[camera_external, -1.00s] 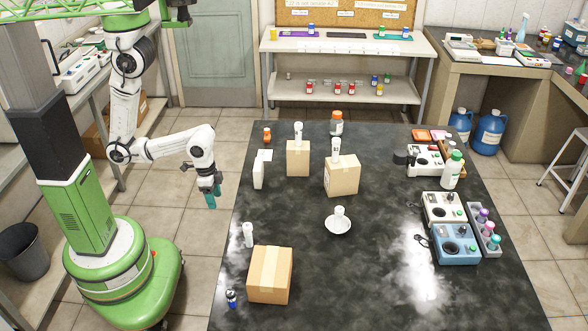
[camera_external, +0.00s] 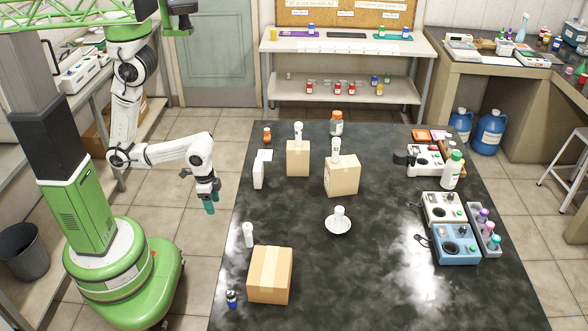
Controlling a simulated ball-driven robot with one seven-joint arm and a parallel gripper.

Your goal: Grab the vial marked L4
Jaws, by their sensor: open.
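Several small white vials stand about the black table; their markings are too small to read, so I cannot tell which is L4. One vial (camera_external: 298,133) stands on the back left cardboard box. Another vial (camera_external: 335,148) stands on the box to its right. A third vial (camera_external: 340,212) stands in a white dish (camera_external: 338,225) mid-table. A fourth vial (camera_external: 248,236) stands on the table near the left edge. My gripper (camera_external: 210,204), with teal fingers, is open and empty. It hangs just left of the table's left edge, pointing down, apart from every vial.
Cardboard boxes (camera_external: 270,276) (camera_external: 342,176) (camera_external: 298,160) stand on the table (camera_external: 380,285). A blue-capped bottle (camera_external: 232,299) stands at the front left, an orange-capped bottle (camera_external: 336,123) at the back. Instruments (camera_external: 455,245) line the right side. The middle front is clear.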

